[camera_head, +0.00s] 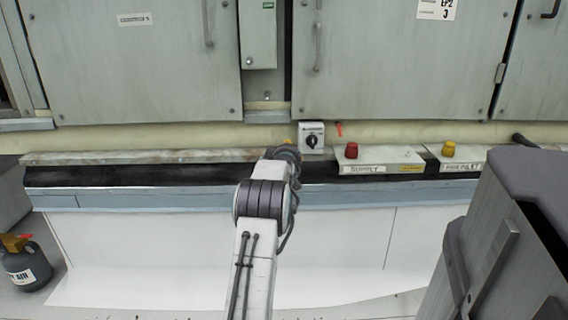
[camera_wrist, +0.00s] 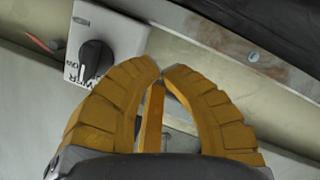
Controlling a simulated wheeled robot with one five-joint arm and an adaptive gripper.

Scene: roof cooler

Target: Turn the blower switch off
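The blower switch (camera_head: 312,138) is a small pale box with a black rotary knob, mounted on the cream strip under the grey cabinets. In the wrist view the switch box (camera_wrist: 118,35) is at the upper left, turned over, with its black knob (camera_wrist: 96,55) and a white pointer mark; I cannot read its setting for sure. My gripper (camera_wrist: 161,70) has two curved orange-yellow fingers with the tips nearly together and nothing between them. The fingers are beside the switch, apart from the knob. In the head view my arm mostly hides the gripper, left of the switch.
A supply box (camera_head: 380,160) with a red knob and a hot inlet box (camera_head: 458,160) with a yellow knob are right of the switch. A small red lever (camera_head: 340,129) is close beside it. A dark bottle (camera_head: 25,265) stands at lower left.

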